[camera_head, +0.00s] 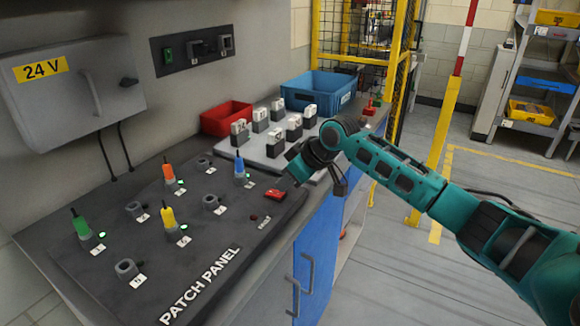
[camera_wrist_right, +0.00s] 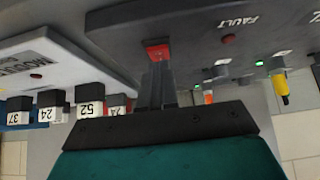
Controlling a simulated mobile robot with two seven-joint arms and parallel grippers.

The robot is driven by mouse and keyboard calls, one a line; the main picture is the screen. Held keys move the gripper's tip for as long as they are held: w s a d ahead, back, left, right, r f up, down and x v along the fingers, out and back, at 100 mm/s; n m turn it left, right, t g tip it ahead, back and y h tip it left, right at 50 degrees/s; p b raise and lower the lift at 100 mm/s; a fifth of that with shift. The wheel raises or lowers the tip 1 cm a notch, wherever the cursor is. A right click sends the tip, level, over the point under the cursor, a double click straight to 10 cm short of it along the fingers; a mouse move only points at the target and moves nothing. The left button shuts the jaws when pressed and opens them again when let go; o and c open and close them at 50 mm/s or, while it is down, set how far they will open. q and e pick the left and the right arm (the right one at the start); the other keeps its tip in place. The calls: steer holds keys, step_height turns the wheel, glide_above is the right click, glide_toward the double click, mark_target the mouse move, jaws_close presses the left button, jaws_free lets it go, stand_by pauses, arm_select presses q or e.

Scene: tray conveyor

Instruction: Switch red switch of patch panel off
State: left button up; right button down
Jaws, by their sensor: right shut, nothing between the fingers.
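The patch panel (camera_head: 225,232) is a dark sloped board on the bench. Its red switch (camera_head: 275,194) sits near the right edge, and also shows in the right wrist view (camera_wrist_right: 157,50). My right gripper (camera_head: 285,182) is shut and empty, with its fingertips at the red switch. In the right wrist view the closed fingers (camera_wrist_right: 157,72) overlap the near side of the switch; whether they touch it I cannot tell. A dark red lamp (camera_wrist_right: 228,38) beside the FAULT label is close to the switch. My left gripper is not in view.
Orange (camera_head: 168,172), blue (camera_head: 239,167), green (camera_head: 80,224) and yellow (camera_head: 168,218) plugs stand upright on the panel, with green lamps beside them. Behind are a grey board with numbered blocks (camera_head: 276,141), a red bin (camera_head: 226,118) and a blue crate (camera_head: 320,92).

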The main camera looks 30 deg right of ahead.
steer(key=shift+f, duration=0.6)
steer(key=shift+s, duration=0.1)
steer(key=shift+s+f+t+y+b, duration=0.1)
steer(key=shift+f+t+y+b, duration=0.2)
steer(key=shift+f+b, duration=0.35)
steer(key=shift+d+r, duration=0.1)
steer(key=shift+r, duration=0.35)
steer(key=shift+r+p, duration=0.7)
steer(key=shift+r, duration=0.05)
